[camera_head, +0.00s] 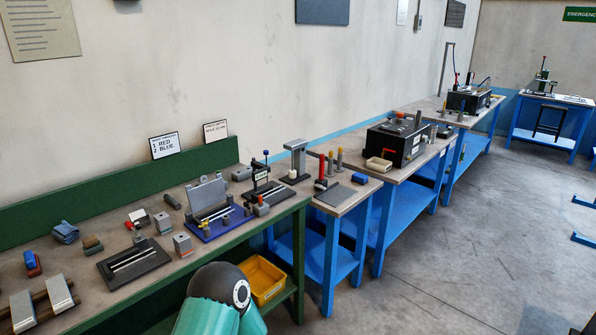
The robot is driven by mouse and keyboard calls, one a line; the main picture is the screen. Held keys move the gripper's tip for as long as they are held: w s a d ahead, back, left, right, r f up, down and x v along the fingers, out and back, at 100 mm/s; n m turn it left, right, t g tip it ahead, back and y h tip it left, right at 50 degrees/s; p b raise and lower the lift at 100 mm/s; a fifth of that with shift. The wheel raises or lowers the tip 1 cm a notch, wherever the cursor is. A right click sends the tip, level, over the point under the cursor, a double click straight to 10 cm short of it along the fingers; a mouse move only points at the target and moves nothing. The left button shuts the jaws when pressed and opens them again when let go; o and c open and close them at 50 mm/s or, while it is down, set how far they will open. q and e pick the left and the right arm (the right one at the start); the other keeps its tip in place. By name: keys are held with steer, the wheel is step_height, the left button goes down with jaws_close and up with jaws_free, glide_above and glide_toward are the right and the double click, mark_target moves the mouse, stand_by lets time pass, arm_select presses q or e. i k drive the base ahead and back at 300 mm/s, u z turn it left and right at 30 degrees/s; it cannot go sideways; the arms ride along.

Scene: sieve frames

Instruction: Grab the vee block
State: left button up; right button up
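Several small grey metal blocks lie on the green-edged bench at left, and I cannot tell for sure which is the vee block. One grey block (182,245) stands near the bench's front edge. Another grey block (162,223) sits just behind it to the left. A third grey block (241,173) lies farther back by the wall side. No gripper is seen touching any of them. A teal and black part of my own body shows at the bottom; neither gripper is in view.
A dark slotted plate (120,267) lies left of the near block. A blue-based fixture (222,222) stands to its right. Two tilted grey plates rest on rails (40,302) at far left. A yellow bin (265,280) sits below the bench.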

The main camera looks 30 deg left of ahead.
mark_target(140, 216)
steer(key=z, duration=0.15)
steer(key=i, duration=0.95)
steer(key=u, duration=1.35)
steer(key=i, duration=0.15)
steer(key=u, duration=1.2)
steer(key=k, duration=0.5)
steer(key=u, duration=0.6)
steer(key=i, duration=0.9)
steer(key=u, duration=0.05)
